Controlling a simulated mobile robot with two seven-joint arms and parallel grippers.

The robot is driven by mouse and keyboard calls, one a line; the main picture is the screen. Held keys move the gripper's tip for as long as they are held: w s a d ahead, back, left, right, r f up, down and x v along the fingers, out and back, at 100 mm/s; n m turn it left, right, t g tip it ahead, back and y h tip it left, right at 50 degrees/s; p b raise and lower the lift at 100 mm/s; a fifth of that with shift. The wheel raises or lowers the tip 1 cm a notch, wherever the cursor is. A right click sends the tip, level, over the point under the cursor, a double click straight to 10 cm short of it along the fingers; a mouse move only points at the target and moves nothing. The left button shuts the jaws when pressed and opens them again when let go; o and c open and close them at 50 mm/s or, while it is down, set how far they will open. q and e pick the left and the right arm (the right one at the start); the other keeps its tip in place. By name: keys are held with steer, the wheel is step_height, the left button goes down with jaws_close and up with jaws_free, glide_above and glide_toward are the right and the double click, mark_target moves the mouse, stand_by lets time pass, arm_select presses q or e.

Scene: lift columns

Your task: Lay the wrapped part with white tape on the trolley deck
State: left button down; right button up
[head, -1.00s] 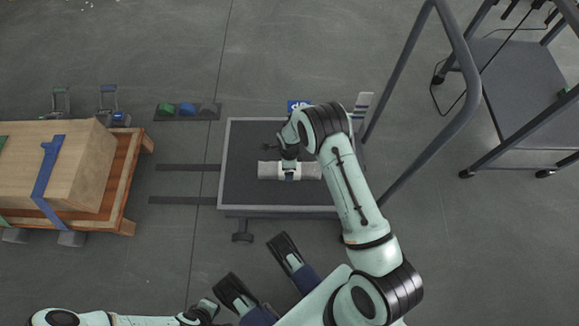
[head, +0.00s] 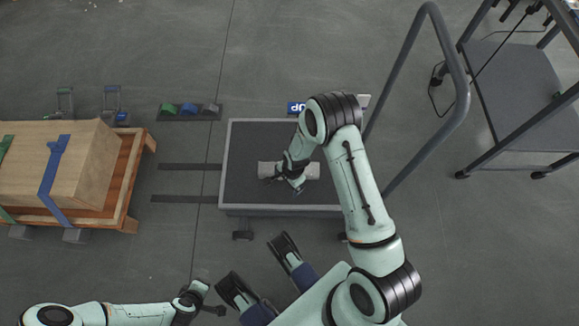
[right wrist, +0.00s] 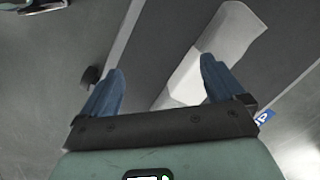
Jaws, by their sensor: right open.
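The wrapped part (head: 312,171), a pale grey roll, lies flat on the dark deck of the trolley (head: 240,138). My right gripper (head: 285,184) is over its middle and hides part of it, including any tape there. In the right wrist view the part (right wrist: 205,65) shows pale grey with a whiter section, running diagonally beyond the fingers. The right gripper (right wrist: 160,75) is open, its blue fingers apart and one overlapping the part's edge; nothing is held. My left gripper (head: 203,299) is low at the left, away from the trolley; its jaw state is unclear.
The trolley's tall handle (head: 462,85) rises on the right. A wooden crate (head: 85,165) with straps rests on a pallet at the left. A grey shelf cart (head: 520,100) stands at the upper right.

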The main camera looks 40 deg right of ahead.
steer(key=s+a+f+n+t, duration=0.1)
steer(key=s+a+n, duration=0.7)
steer(key=s+n, duration=0.2)
steer(key=shift+s+n+t+y, duration=0.3)
steer(key=shift+s+n, duration=0.1)
steer(key=shift+n, duration=1)
